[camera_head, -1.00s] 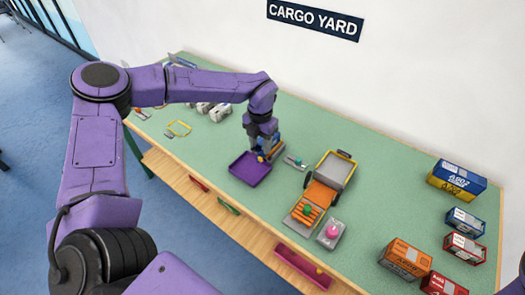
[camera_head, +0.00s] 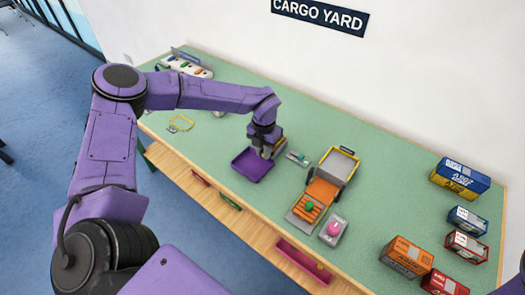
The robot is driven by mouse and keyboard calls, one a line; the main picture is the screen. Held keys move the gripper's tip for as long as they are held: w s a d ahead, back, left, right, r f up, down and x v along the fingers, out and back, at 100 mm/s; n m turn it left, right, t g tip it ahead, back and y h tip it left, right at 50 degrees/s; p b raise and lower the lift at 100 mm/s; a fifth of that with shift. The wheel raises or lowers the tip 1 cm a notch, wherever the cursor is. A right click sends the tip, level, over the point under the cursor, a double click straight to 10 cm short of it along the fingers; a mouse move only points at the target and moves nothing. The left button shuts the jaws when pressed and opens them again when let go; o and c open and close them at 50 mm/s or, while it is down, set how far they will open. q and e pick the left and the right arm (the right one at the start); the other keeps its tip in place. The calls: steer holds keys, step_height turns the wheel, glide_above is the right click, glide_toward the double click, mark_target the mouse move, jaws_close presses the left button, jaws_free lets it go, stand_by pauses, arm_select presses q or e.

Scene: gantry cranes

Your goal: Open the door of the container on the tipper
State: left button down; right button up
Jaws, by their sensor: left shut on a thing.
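The tipper (camera_head: 338,167) stands mid-table, with a grey bed in a yellow frame and an orange ridged part (camera_head: 317,195) sloping toward the front edge. A green knob (camera_head: 309,206) sits on that part. I cannot make out a separate container door on it. My left gripper (camera_head: 266,153) points down at the back edge of a purple tray (camera_head: 251,166), left of the tipper and apart from it. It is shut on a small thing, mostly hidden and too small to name. My right gripper is out of view.
A grey plate with a pink knob (camera_head: 334,228) stands right of the tipper's front. A small grey piece (camera_head: 298,158) lies between tray and tipper. Blue-yellow (camera_head: 460,179), orange (camera_head: 407,256) and other boxes stand at the right. The table behind the tipper's right side is clear.

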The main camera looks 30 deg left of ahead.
arm_select(q)
steer(key=shift+w+d+f+n+b, duration=0.2)
steer(key=shift+n+b, duration=0.1)
steer(key=shift+n, duration=0.2)
steer(key=shift+d+r+n, duration=0.15)
steer(key=shift+r+n, duration=0.1)
steer(key=shift+n, duration=0.15)
steer(key=c, duration=1.1)
jaws_free()
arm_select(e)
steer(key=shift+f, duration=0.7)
arm_select(q)
step_height(320, 180, up, 10)
steer(key=shift+r+b, duration=0.25)
steer(key=shift+b, duration=0.6)
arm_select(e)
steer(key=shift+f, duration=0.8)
